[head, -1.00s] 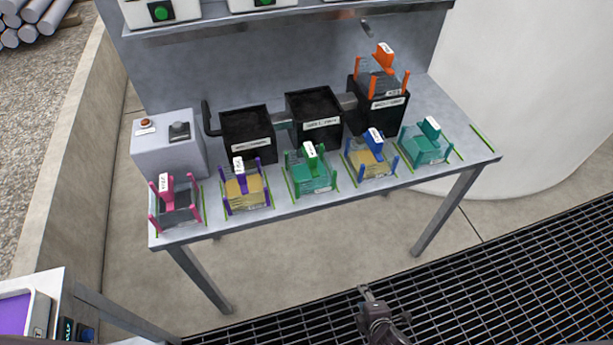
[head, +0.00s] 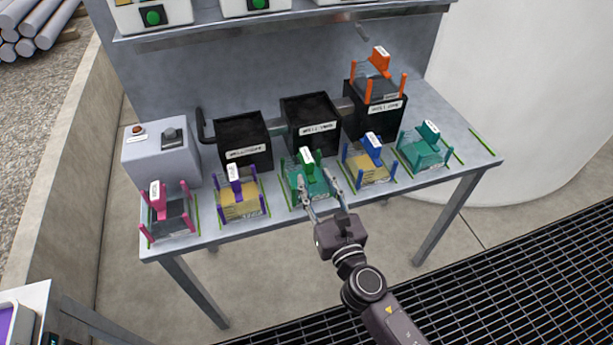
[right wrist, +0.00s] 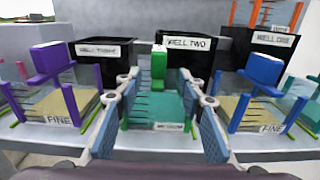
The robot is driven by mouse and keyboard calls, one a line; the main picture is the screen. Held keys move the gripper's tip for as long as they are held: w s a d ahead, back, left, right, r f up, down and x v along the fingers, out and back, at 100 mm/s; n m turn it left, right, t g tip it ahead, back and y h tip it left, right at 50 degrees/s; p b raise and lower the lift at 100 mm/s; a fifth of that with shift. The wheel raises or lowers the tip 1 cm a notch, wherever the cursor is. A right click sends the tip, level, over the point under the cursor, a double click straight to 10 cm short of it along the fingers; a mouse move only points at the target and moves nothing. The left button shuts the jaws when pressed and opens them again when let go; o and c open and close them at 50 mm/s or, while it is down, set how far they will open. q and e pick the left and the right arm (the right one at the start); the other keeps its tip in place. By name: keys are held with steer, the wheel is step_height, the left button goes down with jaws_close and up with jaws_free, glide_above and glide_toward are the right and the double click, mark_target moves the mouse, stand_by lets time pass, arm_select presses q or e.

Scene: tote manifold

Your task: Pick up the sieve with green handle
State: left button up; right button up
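The sieve with the green handle (head: 307,157) stands upright in the middle of the front row on the bench. In the right wrist view its green handle (right wrist: 159,69) and teal mesh body are centred between my fingers. My right gripper (head: 318,180) is open, with its fingers pointing toward the bench at the front of this sieve. The fingers (right wrist: 160,90) show to the left and right of it; I cannot tell whether they touch it. My left gripper is not in view.
Pink (head: 155,197), purple (head: 235,180), blue (head: 374,145) and teal (head: 431,132) handled sieves share the front row. Black wells (head: 242,140) stand behind; an orange-handled sieve (head: 379,65) sits on the right one. A grey control box (head: 160,158) stands at left.

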mark_target(306, 163)
steer(key=x, duration=0.6)
steer(key=shift+w+a, duration=0.2)
steer(key=shift+w, duration=0.1)
jaws_close()
